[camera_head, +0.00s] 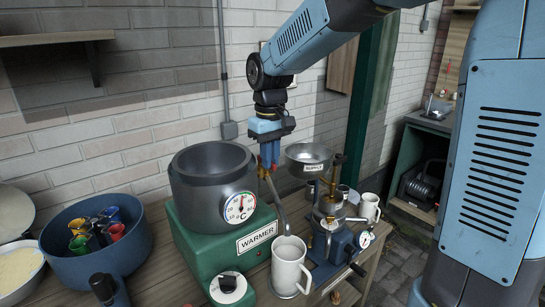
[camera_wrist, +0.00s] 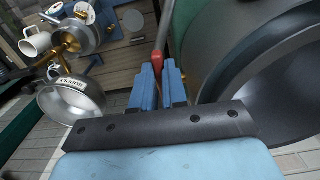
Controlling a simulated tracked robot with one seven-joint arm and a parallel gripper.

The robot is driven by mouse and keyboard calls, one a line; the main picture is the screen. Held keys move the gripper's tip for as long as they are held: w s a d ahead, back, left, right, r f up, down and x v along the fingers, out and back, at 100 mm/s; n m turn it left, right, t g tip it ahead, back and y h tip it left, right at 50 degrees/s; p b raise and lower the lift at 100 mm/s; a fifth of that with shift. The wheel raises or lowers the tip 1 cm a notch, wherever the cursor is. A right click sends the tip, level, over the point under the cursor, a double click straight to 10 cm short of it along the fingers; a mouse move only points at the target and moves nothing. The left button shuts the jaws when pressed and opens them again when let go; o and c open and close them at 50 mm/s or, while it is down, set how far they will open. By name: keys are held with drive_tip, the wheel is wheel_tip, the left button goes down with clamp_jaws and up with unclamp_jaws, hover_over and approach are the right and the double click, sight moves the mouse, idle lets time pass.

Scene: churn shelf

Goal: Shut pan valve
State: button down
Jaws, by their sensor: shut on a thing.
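The grey pan (camera_head: 212,178) sits on the green warmer (camera_head: 200,240), with a round dial on its front. A grey spout pipe (camera_head: 279,203) slants down from the pan's right side toward a white mug (camera_head: 289,265). My gripper (camera_head: 269,158) is at the pan's right rim, above the pipe. In the wrist view my gripper's blue fingers (camera_wrist: 158,90) are close together on a red-tipped handle (camera_wrist: 157,62), beside the pan wall (camera_wrist: 215,65). I take this to be the pan valve's handle. The fingers hide most of it, so its angle cannot be told.
A bowl marked SUPPLY (camera_head: 309,160) stands right of my gripper, above a blue machine (camera_head: 335,245) with brass parts and a gauge. Another white mug (camera_head: 370,207) is behind it. A blue tub (camera_head: 96,240) with coloured cups stands left. The brick wall (camera_head: 150,120) is close behind.

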drive_tip(key=c, duration=1.2)
unclamp_jaws()
drive_tip(key=shift+w, duration=0.1)
drive_tip(key=shift+o, duration=0.2)
wheel_tip(320, 180, up, 14)
drive_tip(key=shift+f, duration=0.2)
drive_tip(key=s+d+f+m+t, duration=0.2)
drive_tip(key=s+d+f+m, duration=0.1)
drive_tip(key=s+d, duration=0.6)
drive_tip(key=s+d+f+m+t, duration=0.3)
drive_tip(key=s+d+f, duration=0.2)
drive_tip(key=s+d, duration=0.5)
drive_tip(key=shift+s+d+m+t, duration=0.3)
drive_tip(key=shift+d, duration=0.15)
